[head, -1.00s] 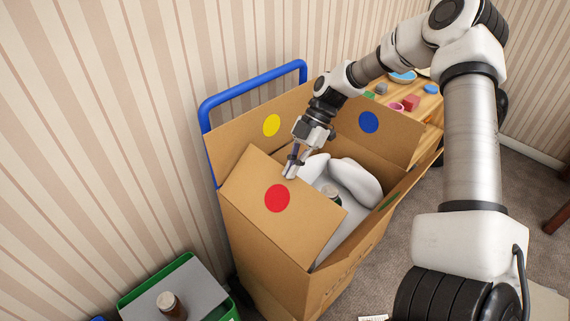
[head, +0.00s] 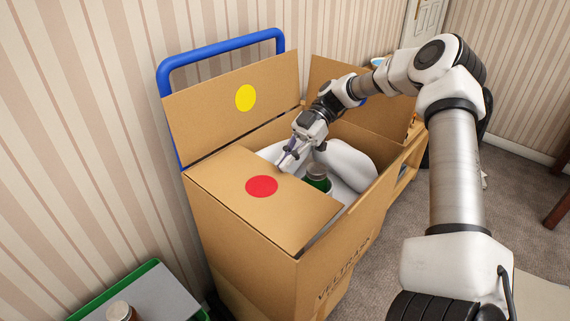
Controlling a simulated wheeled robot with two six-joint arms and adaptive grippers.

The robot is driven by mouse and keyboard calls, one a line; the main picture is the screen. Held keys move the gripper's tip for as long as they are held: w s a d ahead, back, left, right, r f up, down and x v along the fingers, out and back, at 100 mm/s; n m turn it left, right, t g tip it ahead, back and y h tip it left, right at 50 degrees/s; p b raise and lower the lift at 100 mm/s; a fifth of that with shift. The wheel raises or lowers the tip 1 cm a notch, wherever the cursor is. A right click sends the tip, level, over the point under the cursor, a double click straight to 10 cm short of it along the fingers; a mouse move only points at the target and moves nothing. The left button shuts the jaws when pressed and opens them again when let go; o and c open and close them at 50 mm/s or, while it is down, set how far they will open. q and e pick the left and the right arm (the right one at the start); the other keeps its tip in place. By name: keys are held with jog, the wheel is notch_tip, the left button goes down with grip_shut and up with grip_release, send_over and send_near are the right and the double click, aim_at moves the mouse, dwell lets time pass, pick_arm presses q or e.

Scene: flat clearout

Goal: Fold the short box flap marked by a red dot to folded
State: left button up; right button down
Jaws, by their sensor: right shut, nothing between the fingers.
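The short flap with the red dot (head: 290,208) lies close to level over the near end of the cardboard box (head: 240,240). My right gripper (head: 284,163) is shut and empty, with its fingertips at the flap's inner edge. I cannot tell whether they touch it. The long flap with the yellow dot (head: 210,110) stands up on the left. The far short flap (head: 332,70) also stands up, partly behind my right arm. My left gripper is not in view.
Inside the box are a white rounded thing (head: 347,162) and a green container (head: 318,178). A blue handle (head: 220,42) rises behind the box, close to the striped wall. A green-edged crate (head: 120,285) holds a brown jar at bottom left. Carpet lies open at right.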

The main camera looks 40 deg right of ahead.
jog(key=shift+s+a+f, duration=0.1)
jog(key=shift+s+f, duration=0.1)
jog(key=shift+f, duration=0.35)
jog(key=shift+a+f, duration=0.1)
jog(key=shift+s+a+f+b, duration=0.15)
jog(key=shift+s+a+b, duration=0.1)
jog(key=shift+a+b, duration=0.25)
jog(key=shift+w+d+r, duration=0.2)
jog(key=shift+d+r, duration=0.2)
jog(key=v, duration=0.7)
jog(key=shift+r, duration=0.3)
